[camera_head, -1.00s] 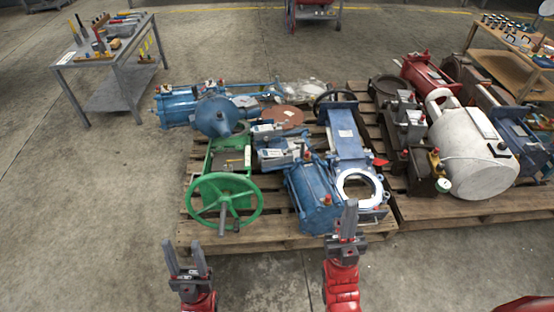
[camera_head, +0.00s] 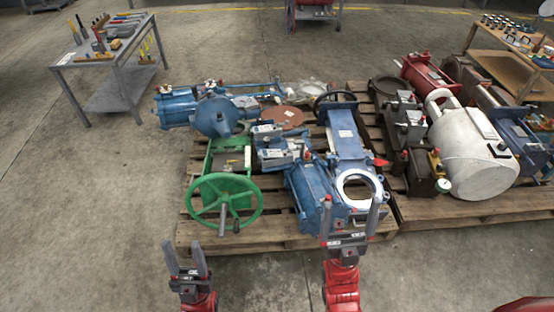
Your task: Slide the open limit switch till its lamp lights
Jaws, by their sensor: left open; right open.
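Two small blue-and-grey boxes, one at the back (camera_head: 266,132) and one in front (camera_head: 286,153), sit among the valve parts mid-pallet. They may be limit switches, but I cannot tell which is the open one, and I make out no lit lamp. My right gripper (camera_head: 350,208) is open and empty, its fingers pointing up in the picture across the ring end of a blue gate valve (camera_head: 347,148); contact cannot be judged. My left gripper (camera_head: 185,250) is open and empty in front of the pallet, below the green handwheel (camera_head: 225,203).
A wooden pallet (camera_head: 270,241) carries the valves, including a blue cylinder actuator (camera_head: 306,190). A second pallet (camera_head: 470,213) with a white tank (camera_head: 468,155) adjoins at right. A tool table (camera_head: 110,48) stands back left. The floor at left is clear.

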